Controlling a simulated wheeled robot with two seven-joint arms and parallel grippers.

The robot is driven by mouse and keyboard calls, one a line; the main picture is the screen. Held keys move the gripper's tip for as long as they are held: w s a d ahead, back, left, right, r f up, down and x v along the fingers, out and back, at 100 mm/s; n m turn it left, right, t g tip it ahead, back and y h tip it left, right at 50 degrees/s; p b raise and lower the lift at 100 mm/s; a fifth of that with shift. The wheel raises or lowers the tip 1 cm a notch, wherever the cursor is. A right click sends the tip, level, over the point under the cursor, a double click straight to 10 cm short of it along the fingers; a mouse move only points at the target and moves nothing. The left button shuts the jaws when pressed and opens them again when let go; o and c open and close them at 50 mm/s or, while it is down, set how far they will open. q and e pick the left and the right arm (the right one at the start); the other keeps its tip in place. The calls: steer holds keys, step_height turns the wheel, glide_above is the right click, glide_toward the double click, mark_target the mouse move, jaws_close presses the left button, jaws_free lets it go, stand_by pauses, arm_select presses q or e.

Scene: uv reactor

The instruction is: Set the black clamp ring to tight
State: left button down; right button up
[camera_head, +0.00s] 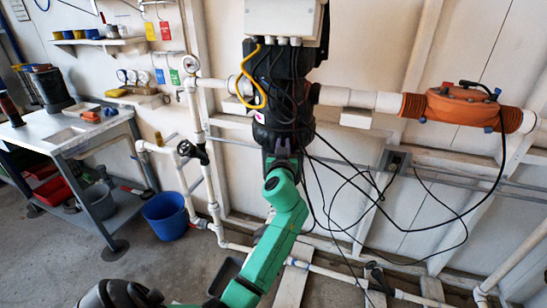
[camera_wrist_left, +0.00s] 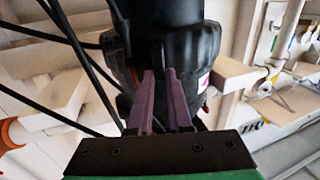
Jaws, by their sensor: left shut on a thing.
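The black clamp ring (camera_head: 268,136) runs around the lower part of the black upright reactor body (camera_head: 290,68) on the wall. In the left wrist view the ribbed ring (camera_wrist_left: 203,45) fills the upper middle. My left gripper (camera_head: 282,151) reaches up to the ring from below at the end of the green arm. Its two purple-grey fingers (camera_wrist_left: 158,76) are close together against the ring's front and shut on a part of it. The held part is mostly hidden between the fingers. My right gripper is not in view.
Black cables (camera_head: 325,170) hang loosely right of the reactor. White pipes (camera_head: 205,170) run down at the left, and an orange fitting (camera_head: 460,107) sits on the pipe at the right. A workbench (camera_head: 60,133) and a blue bucket (camera_head: 166,216) stand at the left.

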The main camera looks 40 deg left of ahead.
arm_select(q)
steer(key=shift+w+d, duration=0.45)
steer(key=shift+d, duration=0.15)
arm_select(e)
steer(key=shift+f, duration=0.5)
arm_select(q)
steer(key=c, duration=0.8)
jaws_free()
steer(key=shift+w+d, duration=0.1)
steer(key=shift+c, duration=0.2)
steer(key=shift+w, duration=0.1)
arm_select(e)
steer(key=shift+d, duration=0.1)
arm_select(q)
steer(key=b+v, duration=0.1)
steer(key=v, duration=1.1)
steer(key=shift+b, duration=0.3)
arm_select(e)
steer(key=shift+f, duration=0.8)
